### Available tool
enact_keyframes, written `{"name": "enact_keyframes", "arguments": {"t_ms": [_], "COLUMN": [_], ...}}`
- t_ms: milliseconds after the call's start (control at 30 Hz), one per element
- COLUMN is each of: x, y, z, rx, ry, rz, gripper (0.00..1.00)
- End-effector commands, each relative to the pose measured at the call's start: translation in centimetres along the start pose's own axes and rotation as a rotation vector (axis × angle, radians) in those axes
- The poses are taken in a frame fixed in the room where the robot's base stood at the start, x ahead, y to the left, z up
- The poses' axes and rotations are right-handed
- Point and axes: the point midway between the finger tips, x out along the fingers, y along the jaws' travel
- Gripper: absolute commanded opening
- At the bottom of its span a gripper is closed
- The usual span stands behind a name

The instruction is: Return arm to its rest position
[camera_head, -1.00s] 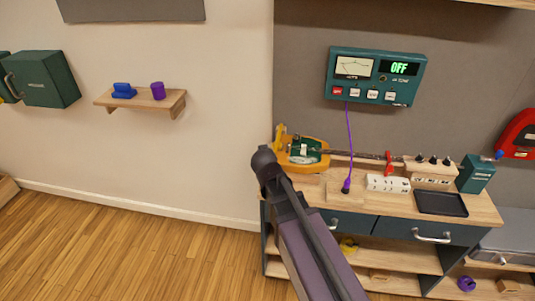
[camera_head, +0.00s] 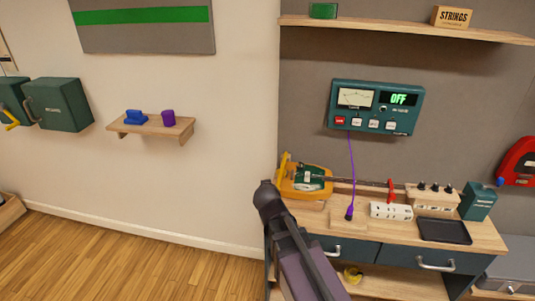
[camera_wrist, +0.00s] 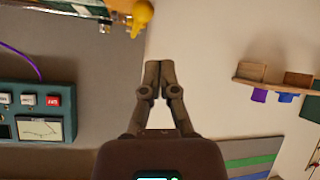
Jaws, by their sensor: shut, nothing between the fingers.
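My gripper (camera_wrist: 158,72) is shut and empty in the wrist view, with its two fingertips together. It points at the wall, and nothing touches it there. In the head view my arm rises from the bottom middle, in front of the left end of the workbench (camera_head: 455,238). The fingers cannot be made out in that view.
A teal meter box reading OFF (camera_head: 376,107) hangs above the bench, with a purple cable (camera_head: 351,165) down to the bench top. A yellow tool (camera_head: 304,181) lies near my arm. A small wall shelf (camera_head: 150,127) holds blue and purple items.

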Motion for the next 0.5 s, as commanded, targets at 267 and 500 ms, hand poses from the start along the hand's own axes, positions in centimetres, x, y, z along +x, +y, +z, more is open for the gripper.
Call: {"name": "enact_keyframes", "arguments": {"t_ms": [267,500], "x": [0.0,-0.8], "y": [1.7,6.4], "z": [1.5,6.8], "rx": [0.013,0.052], "ry": [-0.068,-0.31], "rz": [0.02,0.054], "gripper": [0.0,0.0]}}
